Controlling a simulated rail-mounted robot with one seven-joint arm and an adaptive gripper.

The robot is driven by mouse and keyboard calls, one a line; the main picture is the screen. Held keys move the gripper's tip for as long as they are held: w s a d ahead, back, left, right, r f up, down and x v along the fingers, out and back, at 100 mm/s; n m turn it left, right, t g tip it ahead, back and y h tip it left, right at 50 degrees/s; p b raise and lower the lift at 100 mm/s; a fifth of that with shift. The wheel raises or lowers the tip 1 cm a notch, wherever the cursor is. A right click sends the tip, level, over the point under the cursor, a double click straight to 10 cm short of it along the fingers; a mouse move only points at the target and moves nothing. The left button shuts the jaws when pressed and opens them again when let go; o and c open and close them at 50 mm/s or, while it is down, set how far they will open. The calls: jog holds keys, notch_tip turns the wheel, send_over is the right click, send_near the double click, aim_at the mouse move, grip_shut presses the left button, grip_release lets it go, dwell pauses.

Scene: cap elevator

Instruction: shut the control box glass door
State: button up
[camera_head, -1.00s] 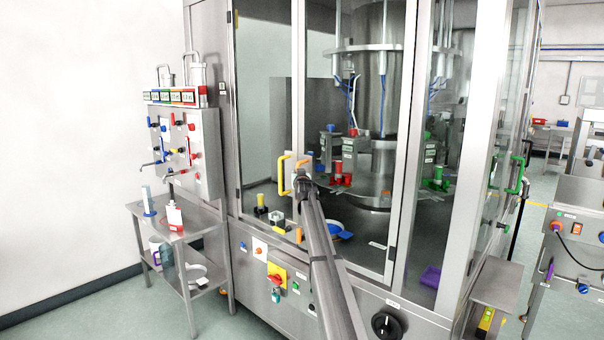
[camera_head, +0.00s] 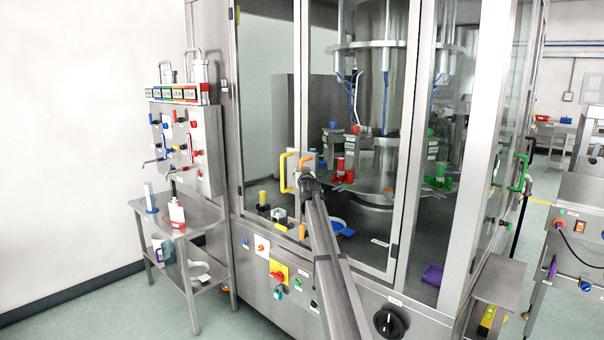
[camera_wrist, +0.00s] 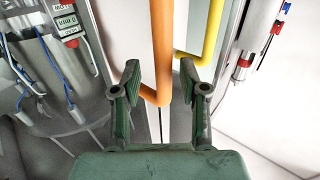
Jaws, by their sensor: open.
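The steel cabinet has a left glass door (camera_head: 268,95) with a yellow handle (camera_head: 284,173) and a wider glass door (camera_head: 345,60) to its right with an orange handle (camera_head: 306,157). I cannot tell which one is the control box door, or how far either stands open. My gripper (camera_head: 308,176) is at the orange handle, largely covering it in the head view. In the wrist view my open gripper (camera_wrist: 160,80) has the orange handle (camera_wrist: 162,45) between its fingers, without a visible grip on it. The yellow handle (camera_wrist: 205,40) is just beyond, to the right.
A steel side table (camera_head: 195,222) with bottles stands left of the cabinet, below a valve panel (camera_head: 205,150). Another door with a green handle (camera_head: 518,173) is at the right. A black knob (camera_head: 388,324) and buttons are on the cabinet's lower front.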

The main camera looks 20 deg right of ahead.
jog(key=s+a, duration=0.2)
jog(key=s, duration=0.8)
